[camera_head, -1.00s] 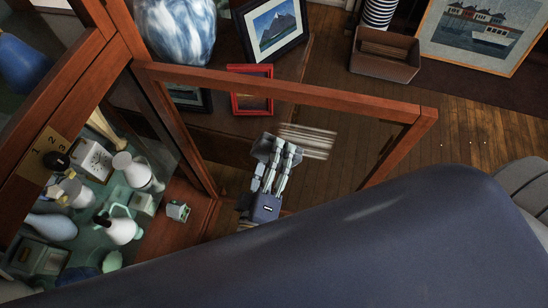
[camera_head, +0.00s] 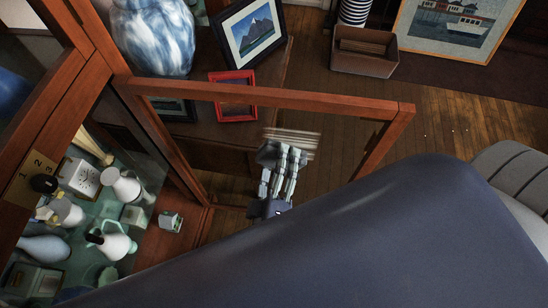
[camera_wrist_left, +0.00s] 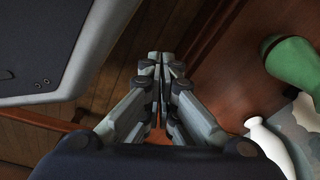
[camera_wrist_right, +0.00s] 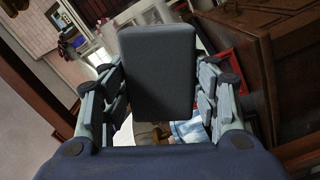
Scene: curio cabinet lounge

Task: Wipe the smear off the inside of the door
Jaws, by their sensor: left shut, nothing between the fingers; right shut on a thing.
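The cabinet's glass door stands open, its wooden frame (camera_head: 270,97) crossing the middle of the head view. The smear (camera_head: 294,136) is a patch of pale streaks on the glass. My right gripper (camera_head: 281,150) is at the lower edge of the smear and overlaps it in the head view. It is shut on a dark grey block-shaped pad (camera_wrist_right: 158,70), which fills the middle of the right wrist view. Whether the pad touches the glass cannot be told. My left gripper (camera_wrist_left: 162,60) is shut and empty in the left wrist view; it is hidden in the head view.
The cabinet holds white vases, a jug (camera_head: 112,242) and small boxes on a glass shelf at left. A blue-white vase (camera_head: 152,38), a mountain picture (camera_head: 253,36) and a red frame (camera_head: 233,97) stand behind the door.

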